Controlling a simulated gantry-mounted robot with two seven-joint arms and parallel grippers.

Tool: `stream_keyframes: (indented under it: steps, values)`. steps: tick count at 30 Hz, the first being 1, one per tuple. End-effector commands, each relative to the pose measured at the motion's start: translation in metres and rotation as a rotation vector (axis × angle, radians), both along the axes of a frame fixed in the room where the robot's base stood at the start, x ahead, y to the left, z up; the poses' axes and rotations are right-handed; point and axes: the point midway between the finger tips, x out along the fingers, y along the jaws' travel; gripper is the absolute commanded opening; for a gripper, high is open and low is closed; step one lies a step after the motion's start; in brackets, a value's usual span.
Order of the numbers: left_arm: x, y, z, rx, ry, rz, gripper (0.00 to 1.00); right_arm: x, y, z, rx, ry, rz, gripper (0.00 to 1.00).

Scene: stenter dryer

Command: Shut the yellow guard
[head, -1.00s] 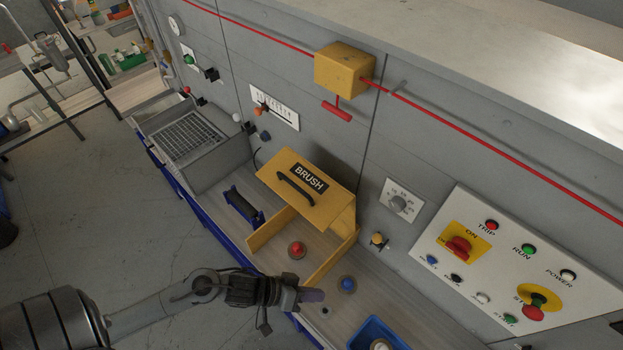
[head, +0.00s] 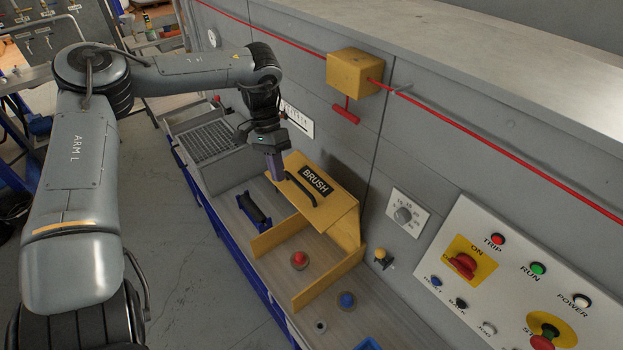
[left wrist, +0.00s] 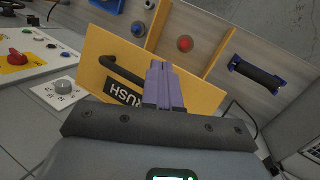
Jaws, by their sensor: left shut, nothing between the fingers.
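The yellow guard (head: 325,203) bears a black BRUSH label and a black handle (head: 299,188). Its lid stands raised, tilted, with the yellow side walls (head: 325,272) below and the front open. My left gripper (head: 276,174) is shut and empty, at the left end of the lid, close to the handle. In the left wrist view the shut purple fingers (left wrist: 160,72) lie in front of the guard's lid (left wrist: 203,93), beside the handle (left wrist: 121,73). I cannot tell whether they touch it. My right gripper is not in view.
A red button (head: 300,260) sits between the guard's walls, and a blue button (head: 346,300) outside them. A black-handled brush (head: 254,208) lies left of the guard. A control panel (head: 500,290) is at right. A red cord with a yellow box (head: 354,72) runs along the wall above.

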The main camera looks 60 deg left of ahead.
Motion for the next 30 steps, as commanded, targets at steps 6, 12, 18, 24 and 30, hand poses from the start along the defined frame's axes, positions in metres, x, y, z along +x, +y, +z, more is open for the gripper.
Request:
stream_keyframes:
  steps: [6,12,18,24,30]
  values:
    - [0.048,0.002,0.083,0.256,-0.059,-0.070,0.00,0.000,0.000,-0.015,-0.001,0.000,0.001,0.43]
    - [0.067,-0.014,0.121,0.380,-0.089,-0.131,0.00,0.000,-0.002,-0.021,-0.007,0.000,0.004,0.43]
    - [0.072,-0.019,0.125,0.416,-0.098,-0.148,0.00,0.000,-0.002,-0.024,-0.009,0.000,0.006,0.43]
    - [0.071,-0.019,0.101,0.412,-0.098,-0.149,0.00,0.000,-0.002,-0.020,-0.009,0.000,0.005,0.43]
    - [0.071,-0.020,0.065,0.410,-0.097,-0.149,0.00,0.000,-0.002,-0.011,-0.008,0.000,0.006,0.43]
